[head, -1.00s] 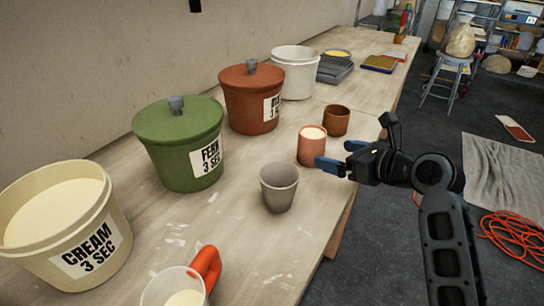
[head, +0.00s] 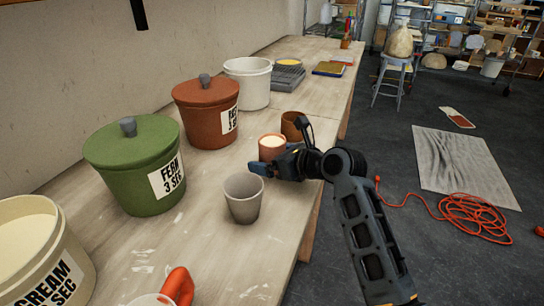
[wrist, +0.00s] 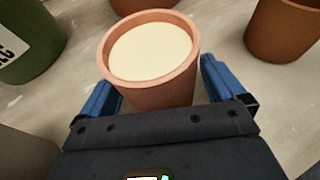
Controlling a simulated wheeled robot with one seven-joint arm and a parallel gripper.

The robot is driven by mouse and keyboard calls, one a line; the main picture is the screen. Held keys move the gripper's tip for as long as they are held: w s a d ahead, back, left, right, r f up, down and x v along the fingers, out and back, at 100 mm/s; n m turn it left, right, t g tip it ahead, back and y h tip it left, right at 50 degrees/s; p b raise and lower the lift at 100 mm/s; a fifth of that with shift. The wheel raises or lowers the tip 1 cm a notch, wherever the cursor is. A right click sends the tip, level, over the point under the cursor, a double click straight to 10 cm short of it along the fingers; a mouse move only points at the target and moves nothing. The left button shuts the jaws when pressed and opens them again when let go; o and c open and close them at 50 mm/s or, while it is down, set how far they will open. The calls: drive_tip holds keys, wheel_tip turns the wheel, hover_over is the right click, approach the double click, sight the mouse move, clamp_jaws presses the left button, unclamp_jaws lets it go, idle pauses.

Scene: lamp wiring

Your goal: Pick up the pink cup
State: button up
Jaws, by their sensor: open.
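The pink cup (head: 271,147) stands upright on the workbench and holds a cream-coloured content up near its rim. In the wrist view the pink cup (wrist: 150,60) sits just ahead of and between the blue fingers. My gripper (head: 264,168) is at the cup's near side, and the arm hides the cup's lower part in the head view. In the wrist view my gripper (wrist: 160,88) is open, with one finger on each side of the cup's near part. I cannot tell whether either finger touches it.
A grey cup (head: 243,199) stands close on the near side, and a brown cup (head: 293,124) just behind. Green (head: 140,170) and rust (head: 205,115) lidded buckets, a white bucket (head: 247,84) and a cream bucket (head: 40,260) line the wall. An orange-handled jug (head: 178,286) is in front.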

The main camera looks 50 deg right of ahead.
drive_tip(key=shift+c, duration=0.4)
drive_tip(key=c, duration=1.2)
drive_tip(key=shift+c, duration=0.4)
drive_tip(key=shift+r, duration=0.15)
